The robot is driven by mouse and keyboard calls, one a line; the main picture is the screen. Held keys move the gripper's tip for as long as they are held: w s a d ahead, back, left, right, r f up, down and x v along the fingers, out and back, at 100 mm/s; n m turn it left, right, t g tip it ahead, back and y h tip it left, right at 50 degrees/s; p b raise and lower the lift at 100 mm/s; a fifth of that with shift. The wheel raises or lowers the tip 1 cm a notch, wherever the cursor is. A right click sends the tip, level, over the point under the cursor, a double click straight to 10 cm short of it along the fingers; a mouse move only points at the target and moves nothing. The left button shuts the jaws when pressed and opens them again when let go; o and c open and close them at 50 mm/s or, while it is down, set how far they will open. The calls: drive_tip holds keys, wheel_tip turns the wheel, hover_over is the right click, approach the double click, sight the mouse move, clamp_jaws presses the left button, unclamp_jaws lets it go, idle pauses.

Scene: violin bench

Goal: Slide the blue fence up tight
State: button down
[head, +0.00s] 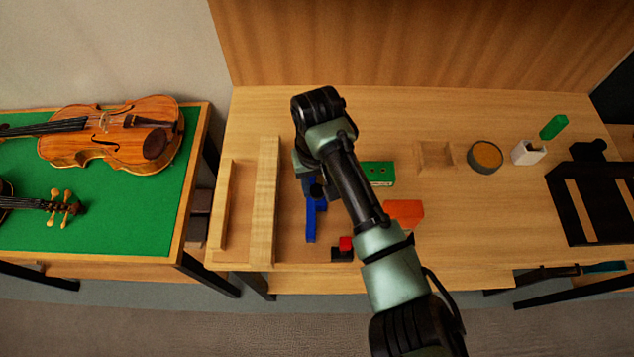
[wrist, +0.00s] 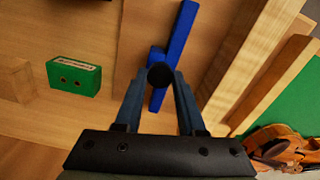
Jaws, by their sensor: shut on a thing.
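The blue fence (head: 311,226) lies on the wooden bench, partly hidden by my arm in the head view. In the wrist view the blue fence (wrist: 177,45) is a long bar with a short side piece. My gripper (wrist: 160,76) is shut on a dark round knob at the fence. In the head view my gripper (head: 316,189) is mostly hidden by my wrist. A pale wooden strip (head: 264,200) lies left of the fence, with a gap of bare wood between them. That strip (wrist: 246,60) is to the right in the wrist view.
A second wooden strip (head: 226,205) lies further left. A red block (head: 345,243) and a black block (head: 341,256) sit near the fence's front end. A green box (head: 382,174) and an orange block (head: 404,213) are to the right. Violins lie on the green table (head: 120,225).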

idle(0.8)
drive_tip(key=a+p, duration=0.1)
drive_tip(key=a, duration=0.2)
drive_tip(key=shift+a+r, duration=0.15)
drive_tip(key=shift+a, duration=0.5)
drive_tip(key=c, duration=0.5)
unclamp_jaws()
wheel_tip(320, 180, up, 13)
drive_tip(key=p, duration=0.1)
